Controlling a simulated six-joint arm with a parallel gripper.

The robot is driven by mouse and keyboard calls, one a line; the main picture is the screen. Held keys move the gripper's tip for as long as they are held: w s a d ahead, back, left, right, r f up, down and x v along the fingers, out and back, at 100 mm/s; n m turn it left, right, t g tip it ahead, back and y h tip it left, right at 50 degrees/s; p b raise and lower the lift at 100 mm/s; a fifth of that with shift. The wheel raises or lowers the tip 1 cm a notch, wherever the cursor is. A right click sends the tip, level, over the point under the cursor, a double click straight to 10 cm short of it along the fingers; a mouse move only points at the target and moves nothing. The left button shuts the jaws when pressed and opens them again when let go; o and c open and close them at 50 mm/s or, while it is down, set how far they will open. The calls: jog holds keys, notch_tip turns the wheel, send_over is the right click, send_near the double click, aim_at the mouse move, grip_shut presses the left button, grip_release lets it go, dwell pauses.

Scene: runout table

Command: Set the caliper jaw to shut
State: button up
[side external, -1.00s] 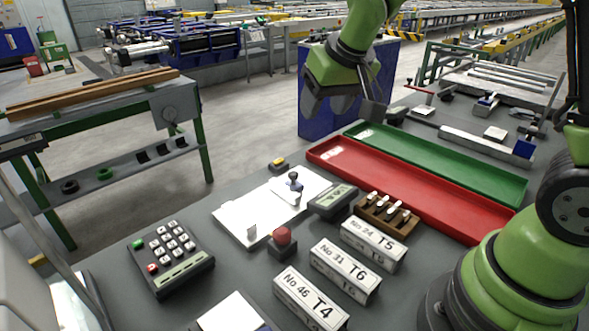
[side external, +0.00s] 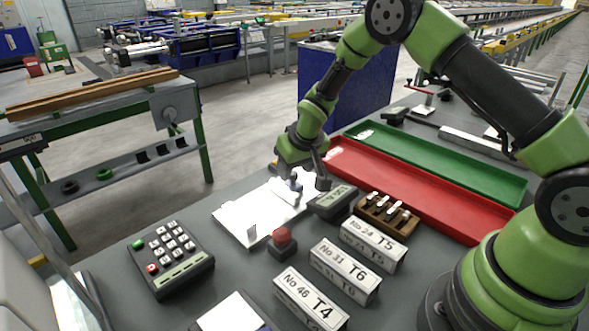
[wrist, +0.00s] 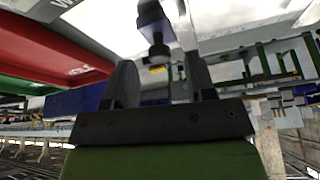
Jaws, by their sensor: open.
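A white plate (side external: 240,214) lies on the dark table and seems to carry the caliper. A dark upright knob (side external: 295,186), which looks like the sliding jaw's handle, stands near its far end. A small pale upright piece (side external: 251,232) stands at the near end, well apart from the knob. My gripper (side external: 303,180) is open and points down at the knob. In the wrist view the dark knob (wrist: 156,48) shows between and beyond my two spread fingers (wrist: 160,85). I cannot tell whether a finger touches it.
A grey-green display box (side external: 333,201) stands close right of the knob. A red button (side external: 282,240), a keypad (side external: 170,258), a wooden rack (side external: 386,214) and labelled blocks (side external: 345,270) stand nearby. Long red (side external: 430,196) and green (side external: 450,165) trays lie behind.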

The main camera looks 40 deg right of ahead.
jog(key=shift+w+f, duration=0.2)
jog(key=shift+f, duration=0.35)
grip_shut()
jog(key=a, duration=1)
jog(key=shift+a, duration=0.3)
grip_release()
jog(key=shift+d, duration=0.1)
jog(key=v, duration=1)
